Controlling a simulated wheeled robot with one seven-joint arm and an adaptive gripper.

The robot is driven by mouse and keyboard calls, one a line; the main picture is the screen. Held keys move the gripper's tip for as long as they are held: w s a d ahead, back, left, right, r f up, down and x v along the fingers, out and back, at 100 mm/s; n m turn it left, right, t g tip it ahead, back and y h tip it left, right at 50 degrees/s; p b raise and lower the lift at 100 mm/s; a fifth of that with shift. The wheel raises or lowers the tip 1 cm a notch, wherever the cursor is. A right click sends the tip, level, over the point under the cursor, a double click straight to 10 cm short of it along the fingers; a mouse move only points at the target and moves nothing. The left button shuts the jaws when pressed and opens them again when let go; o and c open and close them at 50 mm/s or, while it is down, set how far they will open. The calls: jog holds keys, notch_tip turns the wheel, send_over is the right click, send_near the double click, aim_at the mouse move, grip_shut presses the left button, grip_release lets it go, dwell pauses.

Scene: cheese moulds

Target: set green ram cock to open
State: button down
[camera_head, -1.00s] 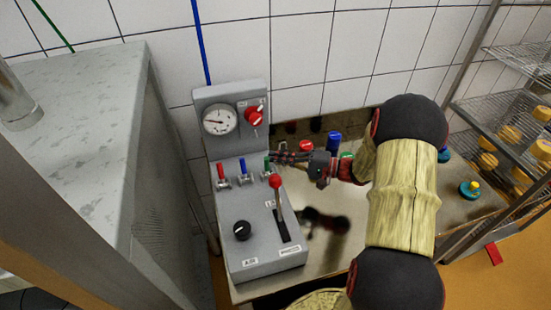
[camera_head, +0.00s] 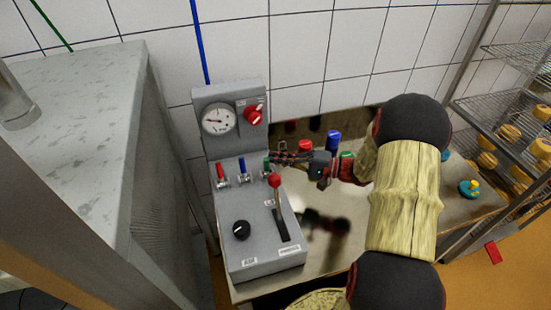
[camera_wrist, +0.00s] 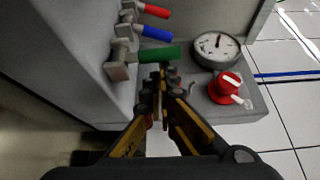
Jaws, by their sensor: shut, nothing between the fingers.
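The green ram cock (camera_head: 266,166) is the rightmost of three small cocks on the grey control panel (camera_head: 262,215). In the wrist view its green handle (camera_wrist: 158,53) points the same way as the red and blue handles, away from its metal body (camera_wrist: 119,66). My gripper (camera_head: 274,159) is at the green cock, coming from the right. In the wrist view my gripper (camera_wrist: 163,78) is shut and empty, its fingertips right beside the green handle. I cannot tell whether they touch it.
The red cock (camera_head: 221,172) and blue cock (camera_head: 242,170) sit left of the green one. A red-knobbed lever (camera_head: 275,182) stands just below it. A gauge (camera_head: 219,119) and red rotary knob (camera_head: 253,116) are above. Red (camera_head: 306,146) and blue (camera_head: 333,137) objects stand behind my gripper.

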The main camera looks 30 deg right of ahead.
jog(key=shift+s, duration=0.25)
jog(key=shift+s+a+r, duration=0.1)
jog(key=shift+s+a, duration=0.05)
jog(key=shift+s, duration=0.3)
dwell(0.4)
